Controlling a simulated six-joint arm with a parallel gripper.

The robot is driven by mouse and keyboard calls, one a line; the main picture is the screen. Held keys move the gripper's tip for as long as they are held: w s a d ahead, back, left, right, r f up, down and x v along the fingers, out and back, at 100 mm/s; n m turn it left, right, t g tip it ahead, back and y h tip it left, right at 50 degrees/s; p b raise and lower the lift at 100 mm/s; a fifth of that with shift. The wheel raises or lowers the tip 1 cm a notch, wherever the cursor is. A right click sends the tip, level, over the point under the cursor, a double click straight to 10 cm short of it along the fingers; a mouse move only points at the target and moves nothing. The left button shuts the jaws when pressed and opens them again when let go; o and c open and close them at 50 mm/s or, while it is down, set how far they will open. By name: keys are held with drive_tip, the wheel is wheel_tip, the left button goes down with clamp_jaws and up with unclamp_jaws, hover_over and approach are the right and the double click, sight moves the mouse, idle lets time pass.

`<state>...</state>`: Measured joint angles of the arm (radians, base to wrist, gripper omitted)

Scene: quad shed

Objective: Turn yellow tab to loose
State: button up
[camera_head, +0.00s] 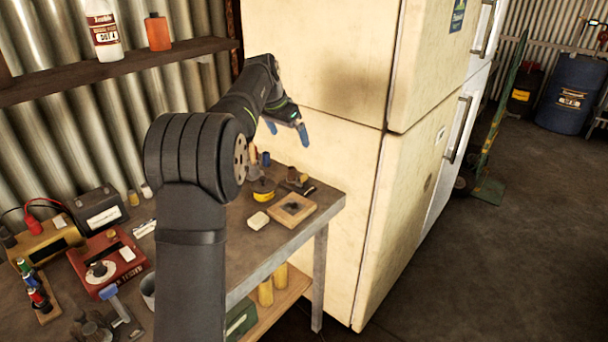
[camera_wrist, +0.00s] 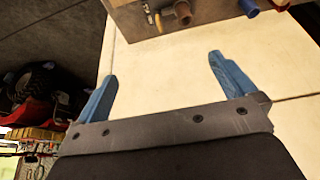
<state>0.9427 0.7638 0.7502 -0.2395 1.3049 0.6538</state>
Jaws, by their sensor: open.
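My gripper (camera_head: 287,131) is open and empty, with two blue fingers spread apart. In the head view it is above the far end of the workbench (camera_head: 250,250), in front of the cream fridge (camera_head: 320,60). In the wrist view my gripper (camera_wrist: 162,68) has the pale fridge surface behind its fingers. I cannot make out a yellow tab for certain. A small round yellow item with a dark top (camera_head: 263,196) stands on the bench below my gripper, apart from it. Any marking on it is too small to read.
A wooden block with a dark centre (camera_head: 291,209) and a pale block (camera_head: 258,221) lie on the bench. A red device with a dial (camera_head: 108,263) stands nearer. A shelf (camera_head: 120,66) holds bottles. The fridge borders the bench's far end; open floor (camera_head: 480,270) lies right.

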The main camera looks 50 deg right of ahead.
drive_tip(key=shift+a+r, duration=0.15)
drive_tip(key=shift+r, duration=0.15)
